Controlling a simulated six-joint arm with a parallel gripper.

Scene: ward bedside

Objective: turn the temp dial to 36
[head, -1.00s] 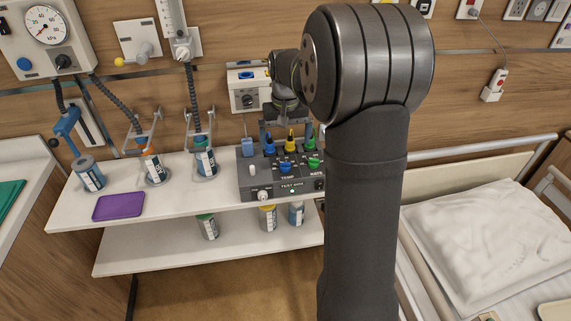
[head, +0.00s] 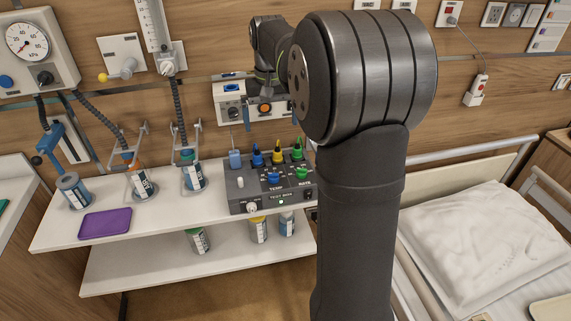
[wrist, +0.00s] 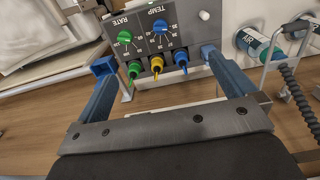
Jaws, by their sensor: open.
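The dark test box (head: 258,205) stands on the white shelf. Its blue TEMP dial (head: 273,177) shows at the middle of its top, and also in the wrist view (wrist: 160,26), ringed by small numbers. I cannot tell which number the dial points to. The green RATE dial (head: 302,174) sits beside it and shows in the wrist view too (wrist: 125,38). My gripper (wrist: 156,60) is open and empty, its blue fingers spread wide. It is above the box and apart from both dials. In the head view my arm hides part of it.
Blue, yellow and green plugs (wrist: 157,65) stand along the box beside the dials. Several bottles (head: 143,184) and a purple tray (head: 105,223) are to the left on the shelf (head: 60,237). A bed with a white pillow (head: 480,240) is to the right.

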